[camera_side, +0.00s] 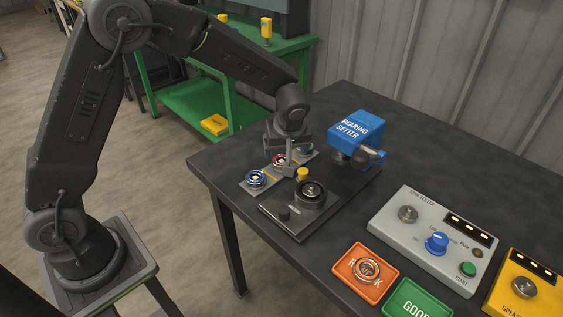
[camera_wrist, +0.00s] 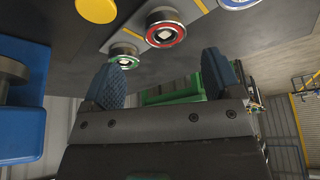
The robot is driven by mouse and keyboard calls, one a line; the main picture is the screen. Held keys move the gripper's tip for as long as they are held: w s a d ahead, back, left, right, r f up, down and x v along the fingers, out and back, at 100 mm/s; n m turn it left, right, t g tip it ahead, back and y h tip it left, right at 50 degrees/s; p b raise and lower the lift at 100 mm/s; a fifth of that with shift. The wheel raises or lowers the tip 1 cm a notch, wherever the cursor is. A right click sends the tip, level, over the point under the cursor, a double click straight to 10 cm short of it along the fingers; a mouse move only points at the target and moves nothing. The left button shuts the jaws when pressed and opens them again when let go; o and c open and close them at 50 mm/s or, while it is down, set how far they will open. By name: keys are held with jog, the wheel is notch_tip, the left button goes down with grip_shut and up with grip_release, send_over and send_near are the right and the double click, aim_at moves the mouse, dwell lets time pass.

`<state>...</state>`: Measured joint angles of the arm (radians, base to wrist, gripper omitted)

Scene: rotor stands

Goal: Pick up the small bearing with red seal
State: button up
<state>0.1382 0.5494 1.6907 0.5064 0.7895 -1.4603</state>
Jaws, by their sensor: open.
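The small bearing with the red seal (camera_side: 278,160) sits on a grey rack plate, between a blue-sealed bearing (camera_side: 256,178) and a green-sealed one (camera_side: 307,151). In the wrist view the red-sealed bearing (camera_wrist: 166,31) shows whole, a little beyond the fingertips. The green-sealed bearing (camera_wrist: 123,54) is near the left finger, and the blue-sealed one is cut off at the top edge. My gripper (camera_side: 291,168) is just beside the red-sealed bearing in the side view. In the wrist view my gripper (camera_wrist: 163,75) has its two blue-grey fingers apart with nothing between them.
A dark fixture (camera_side: 294,218) with a yellow knob (camera_side: 302,174) stands close by. The blue bearing setter (camera_side: 357,131) is at the back right. A grey spin tester (camera_side: 433,235), an orange tray (camera_side: 365,290) and a green tray (camera_side: 417,300) lie on the right.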

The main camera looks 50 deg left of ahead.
aim_at(282, 160)
jog(key=x, duration=0.2)
jog(key=s+x, duration=0.1)
jog(key=x, duration=0.1)
jog(key=shift+w+a+f, duration=0.3)
jog(key=shift+f, duration=0.35)
jog(key=shift+c, duration=0.5)
jog(key=c, duration=1)
jog(key=shift+o, duration=0.2)
jog(key=shift+r, duration=0.15)
